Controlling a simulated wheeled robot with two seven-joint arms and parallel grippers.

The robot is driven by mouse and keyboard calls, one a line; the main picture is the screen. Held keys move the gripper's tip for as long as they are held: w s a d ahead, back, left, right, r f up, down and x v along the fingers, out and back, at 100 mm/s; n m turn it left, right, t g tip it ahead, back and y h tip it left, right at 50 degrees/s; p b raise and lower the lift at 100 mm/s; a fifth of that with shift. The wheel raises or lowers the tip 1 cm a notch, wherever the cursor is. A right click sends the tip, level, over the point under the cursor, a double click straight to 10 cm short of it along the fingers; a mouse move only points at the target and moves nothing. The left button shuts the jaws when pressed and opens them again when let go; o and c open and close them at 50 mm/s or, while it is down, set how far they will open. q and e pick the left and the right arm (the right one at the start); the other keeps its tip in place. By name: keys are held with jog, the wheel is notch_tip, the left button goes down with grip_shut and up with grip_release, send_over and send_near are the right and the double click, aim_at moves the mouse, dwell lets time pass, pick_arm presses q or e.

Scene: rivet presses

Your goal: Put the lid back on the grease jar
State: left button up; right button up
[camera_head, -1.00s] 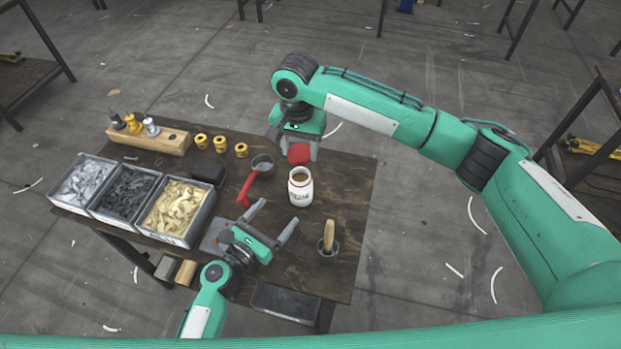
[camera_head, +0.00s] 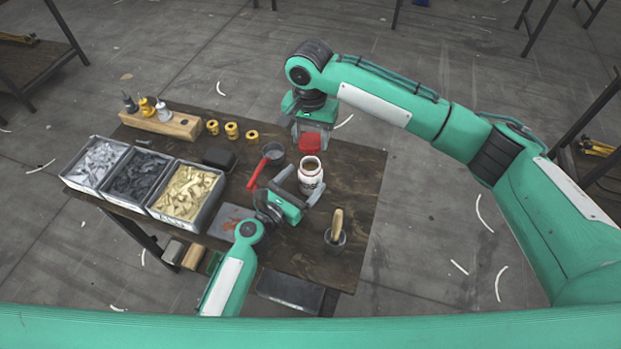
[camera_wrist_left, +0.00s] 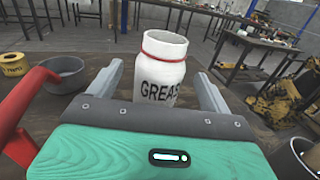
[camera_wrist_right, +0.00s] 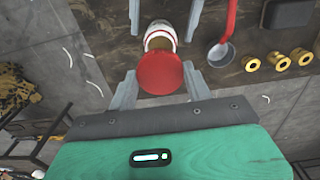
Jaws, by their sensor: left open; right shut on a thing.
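The white grease jar (camera_head: 311,178) stands upright and open on the dark table, with a red ring at its neck. In the left wrist view the jar (camera_wrist_left: 162,80) shows its GREASE lettering. My left gripper (camera_head: 298,187) is open, its fingers reaching to either side of the jar, apparently without gripping it. My right gripper (camera_head: 311,143) is shut on the red lid (camera_head: 310,146) and holds it beyond the jar, apart from it. In the right wrist view the lid (camera_wrist_right: 160,73) sits between the fingers and covers part of the jar.
A red-handled ladle (camera_head: 258,173) lies just left of the jar. A cup with a wooden-handled tool (camera_head: 336,232) stands nearer, to the right. Three bins of parts (camera_head: 188,190), yellow spools (camera_head: 232,130) and a wooden bottle block (camera_head: 160,121) fill the left side.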

pick_arm(q)
jog(key=shift+x, duration=1.9)
jog(key=shift+s, duration=0.1)
jog(key=shift+c, duration=0.2)
jog(key=c, duration=1.4)
pick_arm(e)
send_over(310, 158)
jog(key=s, duration=0.2)
jog(key=shift+s+f, duration=0.15)
jog(key=shift+f, duration=2.35)
jog(key=shift+f, duration=0.85)
jog(key=shift+f, duration=0.55)
